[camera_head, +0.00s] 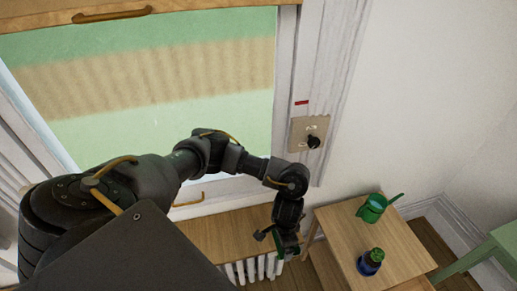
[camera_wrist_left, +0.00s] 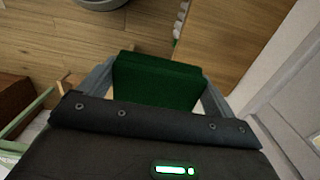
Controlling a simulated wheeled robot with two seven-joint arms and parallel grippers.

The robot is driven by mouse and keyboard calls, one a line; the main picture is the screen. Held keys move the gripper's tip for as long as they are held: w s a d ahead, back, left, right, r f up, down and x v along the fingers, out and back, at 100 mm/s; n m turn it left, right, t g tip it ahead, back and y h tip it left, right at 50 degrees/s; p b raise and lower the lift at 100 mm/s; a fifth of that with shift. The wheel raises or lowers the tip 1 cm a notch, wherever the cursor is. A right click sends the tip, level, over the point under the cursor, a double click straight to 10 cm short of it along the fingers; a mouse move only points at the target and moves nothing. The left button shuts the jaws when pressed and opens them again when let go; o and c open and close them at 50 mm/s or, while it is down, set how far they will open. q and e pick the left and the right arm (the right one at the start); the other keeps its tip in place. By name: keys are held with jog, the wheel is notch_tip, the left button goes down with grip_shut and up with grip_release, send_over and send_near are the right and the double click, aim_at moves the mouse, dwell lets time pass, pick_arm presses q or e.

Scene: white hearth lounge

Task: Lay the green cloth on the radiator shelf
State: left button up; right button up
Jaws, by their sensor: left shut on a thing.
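The radiator shelf (camera_head: 215,228) is a light wood board under the window, above a white ribbed radiator (camera_head: 250,268). In the left wrist view the wood board (camera_wrist_left: 225,40) lies at the upper right. My left gripper (camera_head: 286,250) is at the right end of the shelf, pointing down. In the left wrist view the gripper (camera_wrist_left: 157,88) is shut on the green cloth (camera_wrist_left: 155,78), a dark green folded block between its fingers. In the head view the cloth is mostly hidden by the gripper. I cannot tell its height over the shelf. My right gripper is not in view.
A green table (camera_head: 490,250) stands far right. A wall plate with a black knob (camera_head: 313,141) is beside the window.

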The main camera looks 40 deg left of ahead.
pick_arm(q)
jog(key=w+a+f+b, duration=0.1)
jog(key=a+f, duration=0.2)
jog(key=a, duration=0.1)
jog(key=a+f+b, duration=0.1)
jog(key=a+f, duration=0.3)
jog(key=w+a+f+b, duration=0.1)
jog(key=a+f+b, duration=0.1)
jog(key=a+f, duration=0.2)
jog(key=shift+w+a, duration=0.35)
jog(key=shift+a, duration=0.05)
jog(key=shift+w+a+f, duration=0.1)
jog(key=shift+a+f, duration=0.15)
jog(key=shift+f, duration=0.05)
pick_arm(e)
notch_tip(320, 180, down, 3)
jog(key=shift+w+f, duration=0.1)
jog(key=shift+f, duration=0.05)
pick_arm(q)
jog(key=f, duration=0.3)
jog(key=shift+w+a+b, duration=0.1)
jog(key=shift+a+b, duration=0.1)
jog(key=shift+b, duration=0.15)
jog(key=shift+f, duration=0.3)
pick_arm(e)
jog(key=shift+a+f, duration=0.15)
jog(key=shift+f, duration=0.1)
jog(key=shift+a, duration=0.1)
